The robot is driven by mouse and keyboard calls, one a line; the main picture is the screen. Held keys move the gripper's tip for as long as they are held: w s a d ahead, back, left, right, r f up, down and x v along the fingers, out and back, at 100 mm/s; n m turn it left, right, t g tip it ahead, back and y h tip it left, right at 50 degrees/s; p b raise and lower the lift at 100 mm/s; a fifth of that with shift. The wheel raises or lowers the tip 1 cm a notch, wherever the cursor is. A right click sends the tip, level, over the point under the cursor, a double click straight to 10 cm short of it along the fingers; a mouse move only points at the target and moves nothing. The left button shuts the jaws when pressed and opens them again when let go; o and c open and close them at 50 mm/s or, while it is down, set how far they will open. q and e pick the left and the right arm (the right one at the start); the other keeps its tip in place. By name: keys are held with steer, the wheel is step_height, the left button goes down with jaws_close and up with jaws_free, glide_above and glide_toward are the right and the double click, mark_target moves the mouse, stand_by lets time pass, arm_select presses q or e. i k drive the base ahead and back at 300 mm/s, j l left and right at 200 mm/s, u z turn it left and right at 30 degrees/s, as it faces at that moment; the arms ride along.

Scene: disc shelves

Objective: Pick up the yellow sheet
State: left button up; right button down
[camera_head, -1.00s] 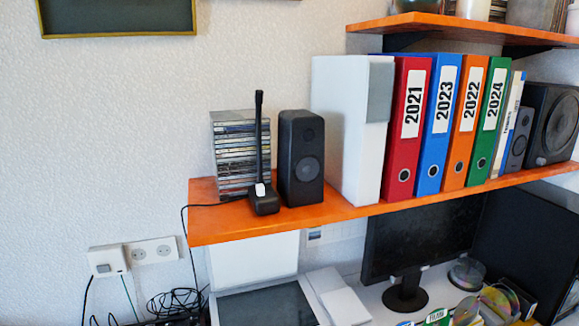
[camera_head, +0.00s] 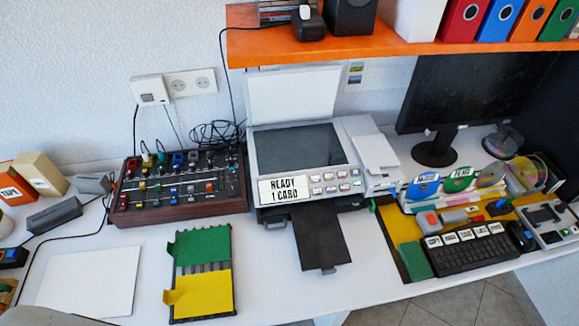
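A yellow sheet (camera_head: 202,294) lies on the near half of a dark ribbed tray (camera_head: 235,292) on the white desk, with a small tab sticking out to its left. A green sheet (camera_head: 203,245) lies on the far half of the same tray, also with a tab at its left. A dark ribbed strip shows between the two sheets. Neither of my grippers is in view.
A printer (camera_head: 300,160) with its lid up and dark output tray (camera_head: 320,238) extended stands right of the sheets. A mixer (camera_head: 180,190) stands behind them. A white pad (camera_head: 88,280) lies left. A keyboard (camera_head: 475,250) and yellow mat (camera_head: 395,222) are right.

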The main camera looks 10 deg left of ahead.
mark_target(209, 292)
steer(key=u, duration=1.35)
